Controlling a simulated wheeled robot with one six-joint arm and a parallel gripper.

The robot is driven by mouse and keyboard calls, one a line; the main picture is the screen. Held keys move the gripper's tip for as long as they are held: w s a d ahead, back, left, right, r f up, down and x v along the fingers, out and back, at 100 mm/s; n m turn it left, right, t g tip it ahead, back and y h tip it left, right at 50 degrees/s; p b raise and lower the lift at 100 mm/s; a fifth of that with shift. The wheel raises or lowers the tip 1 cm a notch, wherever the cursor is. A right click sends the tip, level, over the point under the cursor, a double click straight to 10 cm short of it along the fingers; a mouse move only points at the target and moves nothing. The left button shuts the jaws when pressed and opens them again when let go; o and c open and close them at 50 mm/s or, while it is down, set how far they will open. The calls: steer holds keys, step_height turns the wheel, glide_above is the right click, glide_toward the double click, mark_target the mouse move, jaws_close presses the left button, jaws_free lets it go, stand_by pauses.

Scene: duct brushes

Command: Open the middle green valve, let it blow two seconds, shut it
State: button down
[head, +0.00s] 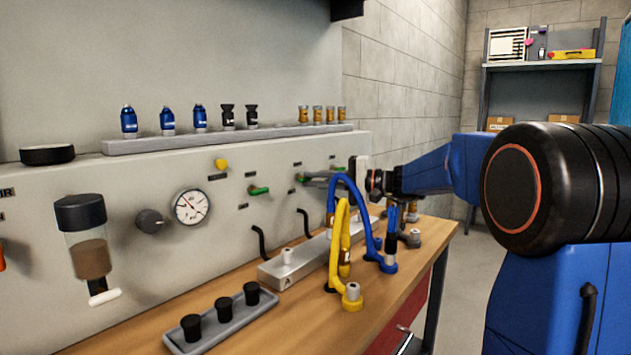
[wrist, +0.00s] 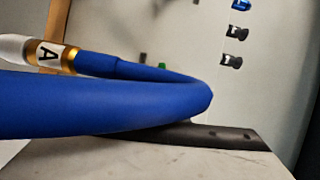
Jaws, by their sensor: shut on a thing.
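Green valve levers sit on the upright panel in the head view. One green lever (head: 259,190) is left of my gripper and stands clear.
The blue hose (head: 353,190) and a yellow hose (head: 335,250) arch up close to my wrist. A pressure gauge (head: 191,207) and a yellow valve (head: 221,164) are further left. A metal block (head: 290,270) and a tray of black caps (head: 205,340) stand on the bench.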

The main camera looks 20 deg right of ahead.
steer(key=shift+s+a+r+n+t+h, duration=0.2)
steer(key=shift+n+h, duration=0.95)
steer(key=shift+n, duration=0.9)
steer(key=shift+a+r+n+t+h, duration=0.1)
steer(key=shift+n+t+h, duration=0.15)
steer(key=shift+n+h, duration=1.4)
steer(key=shift+s+a+r+n+t+h, duration=0.2)
steer(key=shift+n+h, duration=0.5)
steer(key=shift+n, duration=1.8)
steer(key=shift+w, duration=0.1)
steer(key=c, duration=1.8)
jaws_free()
steer(key=shift+f, duration=0.1)
steer(key=v, duration=1.7)
steer(key=shift+d, duration=0.15)
